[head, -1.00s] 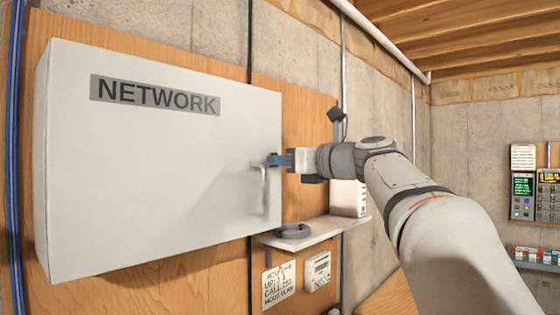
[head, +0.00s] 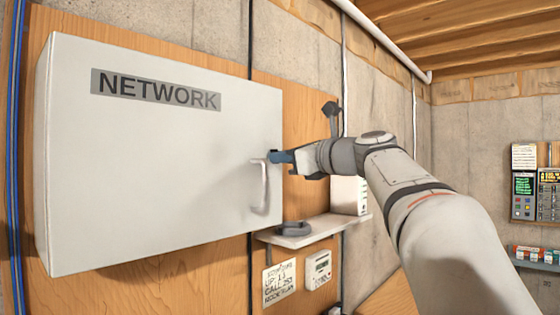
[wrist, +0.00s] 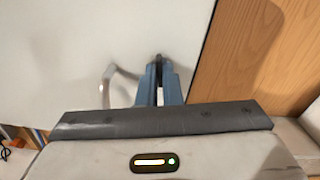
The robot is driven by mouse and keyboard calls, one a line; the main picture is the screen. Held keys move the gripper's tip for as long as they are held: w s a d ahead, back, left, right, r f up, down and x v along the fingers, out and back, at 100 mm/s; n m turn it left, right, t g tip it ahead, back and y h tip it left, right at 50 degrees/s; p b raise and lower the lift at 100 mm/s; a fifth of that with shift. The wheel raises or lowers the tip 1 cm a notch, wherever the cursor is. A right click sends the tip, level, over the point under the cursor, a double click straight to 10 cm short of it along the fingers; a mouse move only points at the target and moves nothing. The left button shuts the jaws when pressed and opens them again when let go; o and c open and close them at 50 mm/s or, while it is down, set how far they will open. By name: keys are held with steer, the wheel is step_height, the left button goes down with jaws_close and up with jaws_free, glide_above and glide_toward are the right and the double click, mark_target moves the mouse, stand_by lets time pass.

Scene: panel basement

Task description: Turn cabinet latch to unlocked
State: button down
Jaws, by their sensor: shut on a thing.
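The grey-white cabinet (head: 150,170) labelled NETWORK hangs on a wooden board, its door closed. Near the door's right edge is a small dark latch (head: 274,153), largely hidden by my fingers; it also shows as a dark piece in the wrist view (wrist: 159,62). My gripper (head: 281,157) reaches it from the right, its blue fingers shut on the latch. In the wrist view my gripper (wrist: 159,80) looks tilted relative to the door edge. A pale bar handle (head: 260,186) stands on the door just left of and below the latch.
A small shelf (head: 318,231) below right of the cabinet holds a dark coil (head: 293,228) and a white box (head: 349,194). A note (head: 279,285) and a small meter (head: 318,269) are under it. A pipe runs along the upper wall.

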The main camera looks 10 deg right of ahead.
steer(key=shift+n+b, duration=3.1)
steer(key=shift+n, duration=4.6)
steer(key=c, duration=1.6)
jaws_free()
steer(key=shift+s, duration=0.1)
steer(key=b+v, duration=0.2)
steer(key=v, duration=0.5)
steer(key=shift+s+d, duration=0.25)
